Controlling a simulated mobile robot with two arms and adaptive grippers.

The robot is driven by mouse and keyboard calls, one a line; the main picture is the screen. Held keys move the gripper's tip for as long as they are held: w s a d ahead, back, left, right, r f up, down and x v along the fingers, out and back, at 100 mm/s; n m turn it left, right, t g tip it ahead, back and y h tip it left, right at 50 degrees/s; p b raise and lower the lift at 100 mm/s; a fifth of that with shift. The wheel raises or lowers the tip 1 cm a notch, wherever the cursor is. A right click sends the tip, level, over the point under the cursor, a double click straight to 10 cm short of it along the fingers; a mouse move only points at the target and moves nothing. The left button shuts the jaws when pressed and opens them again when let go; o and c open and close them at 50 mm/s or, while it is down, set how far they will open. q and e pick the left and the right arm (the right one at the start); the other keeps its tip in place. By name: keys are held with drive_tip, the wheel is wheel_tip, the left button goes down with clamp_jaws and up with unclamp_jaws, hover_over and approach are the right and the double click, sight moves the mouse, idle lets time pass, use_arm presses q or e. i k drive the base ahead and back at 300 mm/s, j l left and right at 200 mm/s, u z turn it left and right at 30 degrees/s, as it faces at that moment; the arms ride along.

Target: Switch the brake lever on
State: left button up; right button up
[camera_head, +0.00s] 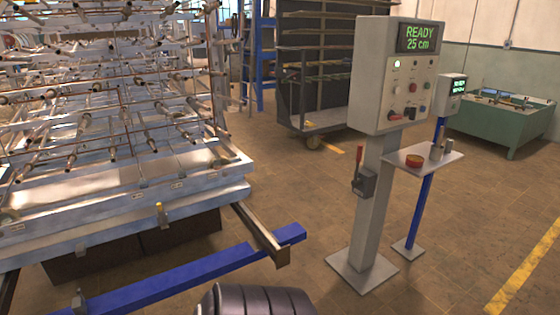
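A small dark grey lever box (364,184) is mounted on the post of the control pedestal, to the right of the picture's middle. A lever with a red handle (360,156) stands up from its left side, roughly upright. The pedestal's grey control panel (390,75) is above it, with a green display reading "READY 25 cm", a lit green indicator and several knobs and buttons. Neither of my grippers is in view.
A rack of metal rods on a silver platform (120,205) fills the left. A blue floor beam (190,275) and a metal rail (262,238) lie before it. A small shelf on a blue stand (424,205) is right of the pedestal. Floor between rail and pedestal is clear.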

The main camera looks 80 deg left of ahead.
sight(357, 182)
drive_tip(key=u, duration=2)
drive_tip(key=i+j, duration=0.75)
drive_tip(key=j, duration=0.2)
drive_tip(key=i+j+z, duration=0.1)
drive_tip(key=i+j, duration=0.65)
drive_tip(key=j, duration=0.2)
drive_tip(key=i+j+z, duration=0.1)
drive_tip(key=i+j, duration=0.3)
drive_tip(key=j, duration=0.1)
